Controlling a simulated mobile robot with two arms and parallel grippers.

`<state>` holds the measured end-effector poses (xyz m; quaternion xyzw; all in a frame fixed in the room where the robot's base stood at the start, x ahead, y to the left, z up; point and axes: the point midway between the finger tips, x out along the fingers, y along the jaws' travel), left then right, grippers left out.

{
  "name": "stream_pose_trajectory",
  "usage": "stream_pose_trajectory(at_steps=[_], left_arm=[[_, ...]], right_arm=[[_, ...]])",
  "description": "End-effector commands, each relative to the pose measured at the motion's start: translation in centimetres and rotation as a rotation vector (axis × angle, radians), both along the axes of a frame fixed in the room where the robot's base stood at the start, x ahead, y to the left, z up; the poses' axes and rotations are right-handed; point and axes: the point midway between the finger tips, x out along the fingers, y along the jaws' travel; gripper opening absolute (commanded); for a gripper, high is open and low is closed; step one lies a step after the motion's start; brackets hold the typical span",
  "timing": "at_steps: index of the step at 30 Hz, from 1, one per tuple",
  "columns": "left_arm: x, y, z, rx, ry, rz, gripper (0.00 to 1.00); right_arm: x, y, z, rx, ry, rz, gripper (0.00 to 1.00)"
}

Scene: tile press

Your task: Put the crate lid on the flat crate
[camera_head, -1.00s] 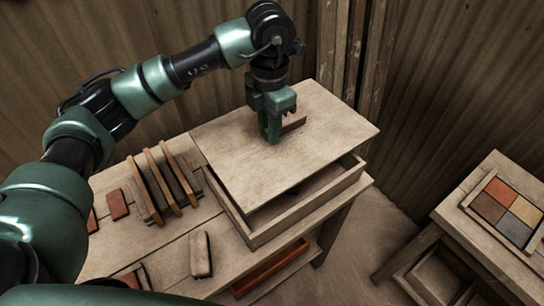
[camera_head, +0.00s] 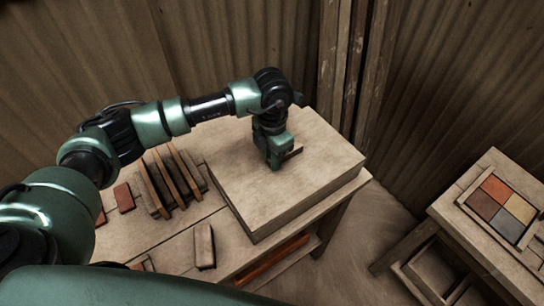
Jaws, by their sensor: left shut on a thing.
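The crate lid (camera_head: 240,180) is a flat pale wooden board with a small brown block handle (camera_head: 295,150) near its middle. It lies level over the flat crate (camera_head: 310,208), and its edges look lined up with the crate's walls. The front and right walls of the crate show below the lid; its inside is hidden. My left gripper (camera_head: 275,163) points down at the lid's middle and is shut on the handle, which it partly hides. My right gripper is not in view.
A rack of upright tiles (camera_head: 172,182) stands left of the crate on the workbench (camera_head: 140,238). A brush-like block (camera_head: 204,246) and a red tile (camera_head: 124,197) lie nearby. A side table at right bears a framed set of coloured tiles (camera_head: 502,208). Walls close off the back.

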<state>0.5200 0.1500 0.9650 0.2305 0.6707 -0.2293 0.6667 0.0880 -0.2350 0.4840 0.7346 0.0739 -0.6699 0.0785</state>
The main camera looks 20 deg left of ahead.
Motion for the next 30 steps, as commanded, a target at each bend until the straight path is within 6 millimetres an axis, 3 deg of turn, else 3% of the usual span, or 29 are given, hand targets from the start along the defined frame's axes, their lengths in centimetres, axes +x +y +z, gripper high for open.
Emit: stream_pose_trajectory(at_steps=[3, 4, 6, 19, 23, 30], left_arm=[[0.1, -0.1, 0.0, -0.002, -0.002, 0.0, 0.0], [0.0, 0.0, -0.1, 0.0, 0.0, 0.0, 0.23], [0.0, 0.0, 0.0, 0.0, 0.0, 0.0, 0.42], [0.1, 0.0, 0.6, -0.002, -0.002, -0.001, 0.42], [0.1, 0.0, 2.6, -0.001, -0.006, -0.002, 0.42], [0.2, -0.1, 7.8, -0.001, -0.006, 0.0, 0.42]], right_arm=[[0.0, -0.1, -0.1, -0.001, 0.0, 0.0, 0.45], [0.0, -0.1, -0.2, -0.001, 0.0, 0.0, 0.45], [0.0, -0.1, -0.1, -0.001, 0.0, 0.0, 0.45], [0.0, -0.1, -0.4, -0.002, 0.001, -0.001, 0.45], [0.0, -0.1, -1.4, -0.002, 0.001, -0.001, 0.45], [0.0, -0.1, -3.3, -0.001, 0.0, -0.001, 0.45]])
